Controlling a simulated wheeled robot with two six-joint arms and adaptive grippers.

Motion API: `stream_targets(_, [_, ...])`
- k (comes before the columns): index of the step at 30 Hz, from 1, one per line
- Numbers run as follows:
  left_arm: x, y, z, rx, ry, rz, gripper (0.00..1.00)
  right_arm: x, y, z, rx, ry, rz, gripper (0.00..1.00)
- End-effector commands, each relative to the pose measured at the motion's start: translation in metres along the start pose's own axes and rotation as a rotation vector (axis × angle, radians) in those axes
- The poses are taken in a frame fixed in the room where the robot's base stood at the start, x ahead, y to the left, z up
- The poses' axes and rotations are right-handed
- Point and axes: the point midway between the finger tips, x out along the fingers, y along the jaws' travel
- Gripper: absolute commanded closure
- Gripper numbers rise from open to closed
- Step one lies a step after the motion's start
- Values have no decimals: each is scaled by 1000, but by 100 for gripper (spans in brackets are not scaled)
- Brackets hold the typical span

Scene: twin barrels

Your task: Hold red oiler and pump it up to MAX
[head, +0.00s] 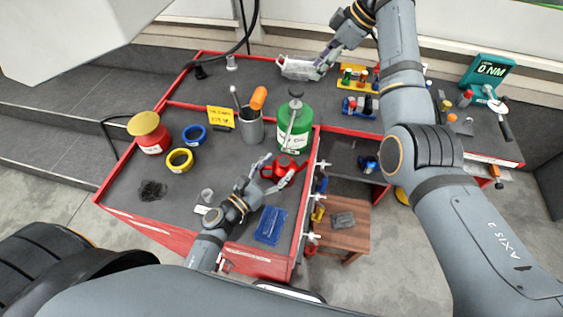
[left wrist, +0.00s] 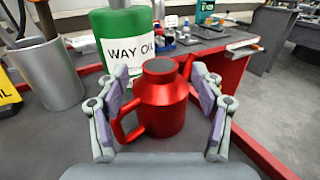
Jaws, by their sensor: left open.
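The red oiler (head: 280,164) stands on the near workbench, just in front of the green WAY OIL canister (head: 294,125). In the left wrist view the oiler (left wrist: 162,105) is upright, with a dark round top and a loop handle on its left. My left gripper (head: 281,176) is open, with its fingers (left wrist: 165,95) on either side of the oiler; I cannot tell whether they touch it. My right gripper (head: 325,62) is at the back bench beside a white crumpled-looking item (head: 297,68); whether it holds that is unclear. No MAX mark is readable.
A grey cup with tools (head: 250,127), a yellow sign (head: 220,117), tape rolls (head: 179,160) and a red jar (head: 150,133) stand left of the oiler. A blue packet (head: 270,226) lies in front. Racks of small parts (head: 358,76) are on the back bench.

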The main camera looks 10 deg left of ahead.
Motion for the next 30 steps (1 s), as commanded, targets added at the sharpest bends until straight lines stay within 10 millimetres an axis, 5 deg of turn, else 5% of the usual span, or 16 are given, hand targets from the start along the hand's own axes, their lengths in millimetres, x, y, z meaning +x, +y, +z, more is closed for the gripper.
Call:
stream_targets(6, [30,0,0,-1,-1,1,33,0,0,0,0,0,0,62])
stream_targets(17, [35,0,0,-1,0,0,34,0,0,0,0,0,0,62])
stream_targets(30, [35,0,0,0,0,0,94,0,0,0,0,0,0,62])
